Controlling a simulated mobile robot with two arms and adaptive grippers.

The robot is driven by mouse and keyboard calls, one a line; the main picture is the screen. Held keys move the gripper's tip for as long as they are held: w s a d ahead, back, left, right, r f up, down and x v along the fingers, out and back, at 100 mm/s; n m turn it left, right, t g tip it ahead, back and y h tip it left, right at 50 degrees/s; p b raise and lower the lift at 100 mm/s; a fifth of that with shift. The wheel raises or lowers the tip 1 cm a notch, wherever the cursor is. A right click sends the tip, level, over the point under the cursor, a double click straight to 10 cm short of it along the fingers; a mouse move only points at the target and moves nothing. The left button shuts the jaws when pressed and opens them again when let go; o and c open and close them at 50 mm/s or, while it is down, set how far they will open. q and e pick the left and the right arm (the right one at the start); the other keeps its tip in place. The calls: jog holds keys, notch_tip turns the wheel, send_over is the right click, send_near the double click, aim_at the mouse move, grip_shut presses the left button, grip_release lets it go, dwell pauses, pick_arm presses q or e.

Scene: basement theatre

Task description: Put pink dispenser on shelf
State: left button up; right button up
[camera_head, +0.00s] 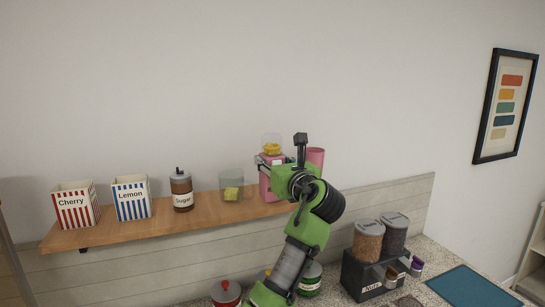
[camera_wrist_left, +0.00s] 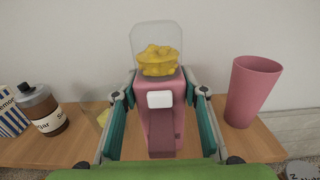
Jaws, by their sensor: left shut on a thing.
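The pink dispenser (camera_head: 265,187) has a clear top with yellow contents. It stands upright at the right part of the wooden shelf (camera_head: 222,212). In the left wrist view the dispenser (camera_wrist_left: 162,128) fills the middle, with a white block on its front. My left gripper (camera_head: 276,163) is shut on the dispenser, with one teal-padded finger on each side of it in the left wrist view (camera_wrist_left: 160,98). The dispenser's base is partly hidden, so I cannot tell whether it touches the shelf. My right gripper is not in view.
A pink cup (camera_wrist_left: 253,92) stands close to the right. A clear container (camera_head: 231,184), sugar bottle (camera_head: 182,190), Lemon box (camera_head: 131,198) and Cherry box (camera_head: 75,206) line the shelf to the left. A nuts dispenser (camera_head: 368,241) stands on the counter below.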

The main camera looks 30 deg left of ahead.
pick_arm(q)
jog(key=shift+f, duration=0.1)
jog(key=shift+d, duration=0.1)
jog(key=o, duration=1.2)
jog(key=shift+f, duration=0.15)
jog(key=shift+o, duration=0.2)
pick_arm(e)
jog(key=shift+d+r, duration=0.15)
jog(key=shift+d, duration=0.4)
pick_arm(q)
jog(key=shift+s+d+b, duration=0.15)
jog(key=shift+d+b, duration=0.05)
jog(key=shift+b, duration=0.1)
jog(key=b+v, duration=0.4)
jog(key=v, duration=0.7)
jog(key=shift+s+d+b, duration=0.2)
jog(key=shift+s+b, duration=0.05)
jog(key=shift+b, duration=0.1)
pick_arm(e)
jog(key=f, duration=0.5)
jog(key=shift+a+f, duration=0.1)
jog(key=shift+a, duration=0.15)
